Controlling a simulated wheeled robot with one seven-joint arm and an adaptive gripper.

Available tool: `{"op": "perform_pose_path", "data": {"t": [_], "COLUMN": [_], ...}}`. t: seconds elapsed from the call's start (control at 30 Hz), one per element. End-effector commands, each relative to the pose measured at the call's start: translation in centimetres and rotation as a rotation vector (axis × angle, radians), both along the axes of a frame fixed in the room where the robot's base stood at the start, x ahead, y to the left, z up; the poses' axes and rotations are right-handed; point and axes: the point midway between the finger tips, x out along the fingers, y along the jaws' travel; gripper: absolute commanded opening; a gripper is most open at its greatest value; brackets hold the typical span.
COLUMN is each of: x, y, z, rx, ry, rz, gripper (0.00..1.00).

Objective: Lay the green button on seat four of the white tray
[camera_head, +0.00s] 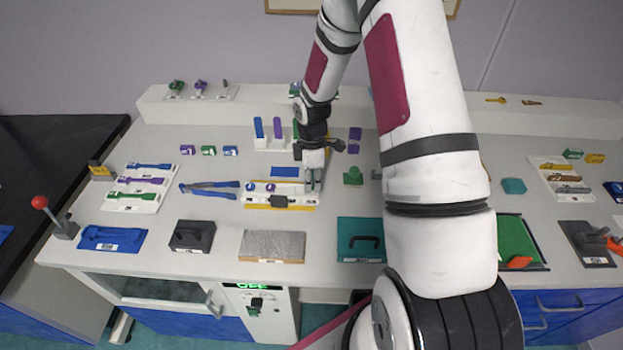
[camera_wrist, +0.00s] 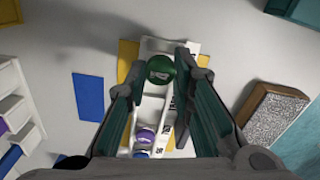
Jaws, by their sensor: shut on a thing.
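My gripper (camera_head: 313,184) points down over the right end of the white tray (camera_head: 298,200). In the wrist view, its two fingers (camera_wrist: 157,78) are shut on the green button (camera_wrist: 160,68), a round dark green piece with a pale label. The button is over the far end of the tray (camera_wrist: 152,106); whether it touches the tray cannot be told. A purple button (camera_wrist: 145,137) and a blue button (camera_wrist: 141,154) sit in the tray's other end. In the head view, the fingers hide the green button.
A yellow mat (camera_head: 248,206) lies under the tray. A blue plate (camera_head: 285,172) lies behind it, and blue pliers (camera_head: 208,190) lie to its left. A green stamp-like piece (camera_head: 353,176) stands to the right. A grey textured block (camera_head: 272,245) lies in front.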

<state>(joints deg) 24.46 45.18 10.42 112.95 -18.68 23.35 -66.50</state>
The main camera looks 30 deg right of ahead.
Motion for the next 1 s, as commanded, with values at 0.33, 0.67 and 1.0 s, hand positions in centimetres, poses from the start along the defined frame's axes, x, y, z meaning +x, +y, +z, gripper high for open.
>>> {"op": "perform_pose_path", "data": {"t": [0.33, 0.67, 1.0], "x": [0.0, 0.0, 0.0], "y": [0.0, 0.0, 0.0], "z": [-0.3, -0.9, -1.4], "rx": [0.0, -0.001, -0.001], "ry": [0.0, 0.001, 0.0], "rz": [0.0, 0.0, 0.0], "gripper": [0.0, 0.0, 0.29]}}
